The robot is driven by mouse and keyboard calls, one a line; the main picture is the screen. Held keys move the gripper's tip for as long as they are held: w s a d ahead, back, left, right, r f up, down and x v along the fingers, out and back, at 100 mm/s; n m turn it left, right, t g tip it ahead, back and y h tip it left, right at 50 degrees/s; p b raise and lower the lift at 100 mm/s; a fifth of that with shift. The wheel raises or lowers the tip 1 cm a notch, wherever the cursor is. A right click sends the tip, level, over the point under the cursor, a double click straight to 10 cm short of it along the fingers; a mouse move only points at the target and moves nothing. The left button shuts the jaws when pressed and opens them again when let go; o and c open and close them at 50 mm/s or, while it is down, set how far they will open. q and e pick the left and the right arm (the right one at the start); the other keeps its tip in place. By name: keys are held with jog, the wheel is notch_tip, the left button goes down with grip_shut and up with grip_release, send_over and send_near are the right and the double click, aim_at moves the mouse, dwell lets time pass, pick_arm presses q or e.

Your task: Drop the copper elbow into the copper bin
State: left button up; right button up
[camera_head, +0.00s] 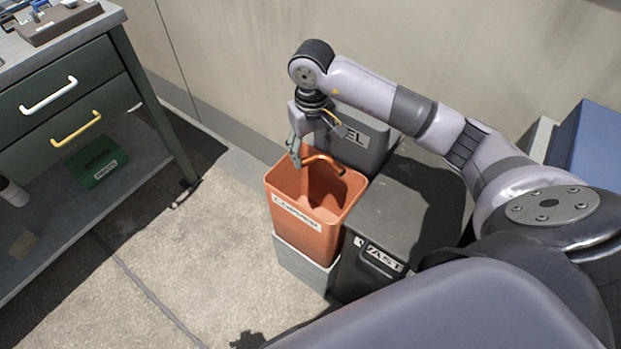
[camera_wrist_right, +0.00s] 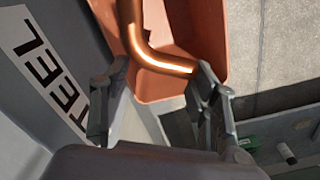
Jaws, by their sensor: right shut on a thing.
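The copper elbow (camera_head: 326,160) is a shiny bent pipe above the copper bin's opening. It also shows in the right wrist view (camera_wrist_right: 150,55), between the fingertips. My right gripper (camera_head: 304,150) is shut on the elbow and points down over the bin's back part; its fingers show in the wrist view (camera_wrist_right: 158,80). The copper bin (camera_head: 300,222) is an orange open-topped bin with a "COPPER" label on its front, standing on a grey block. Its inside is partly visible below the elbow. My left gripper is not in view.
A grey bin labelled steel (camera_head: 372,152) stands behind the copper bin, partly hidden by my wrist. A dark lidded waste bin (camera_head: 412,200) stands to its right. A green drawer bench (camera_head: 75,95) is at left. The concrete floor (camera_head: 195,262) between is open.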

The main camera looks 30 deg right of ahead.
jog(key=o, duration=1.3)
notch_tip(320, 180, up, 12)
dwell(0.5)
